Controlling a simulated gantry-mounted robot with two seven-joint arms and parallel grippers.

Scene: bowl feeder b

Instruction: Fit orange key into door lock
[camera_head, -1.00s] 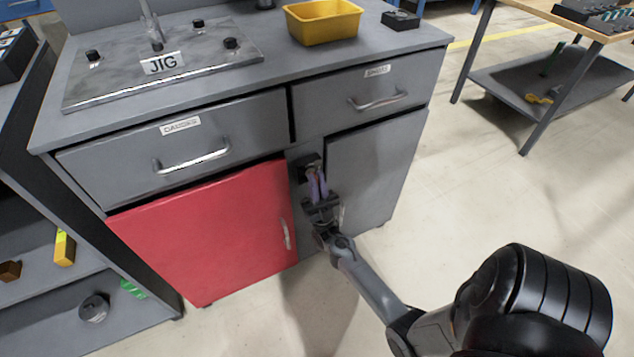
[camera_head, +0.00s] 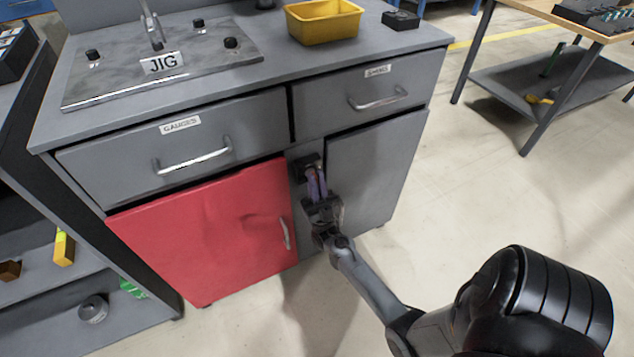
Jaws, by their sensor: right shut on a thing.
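The door lock is a dark block (camera_head: 304,164) on the grey strip between the red door (camera_head: 210,235) and the grey door (camera_head: 372,170). My right gripper (camera_head: 314,180) is directly in front of it, with its purplish fingers close together and their tips at the block. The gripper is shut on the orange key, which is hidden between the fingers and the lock. I cannot tell how far the key sits in the lock. My left gripper is out of view.
The cabinet top (camera_head: 300,78) carries a plate marked JIG (camera_head: 200,70), a yellow bin (camera_head: 324,22) and a small black block (camera_head: 401,20). Drawer handles (camera_head: 195,160) stick out above the doors. A shelf unit (camera_head: 60,290) stands left; open floor (camera_head: 500,200) lies right.

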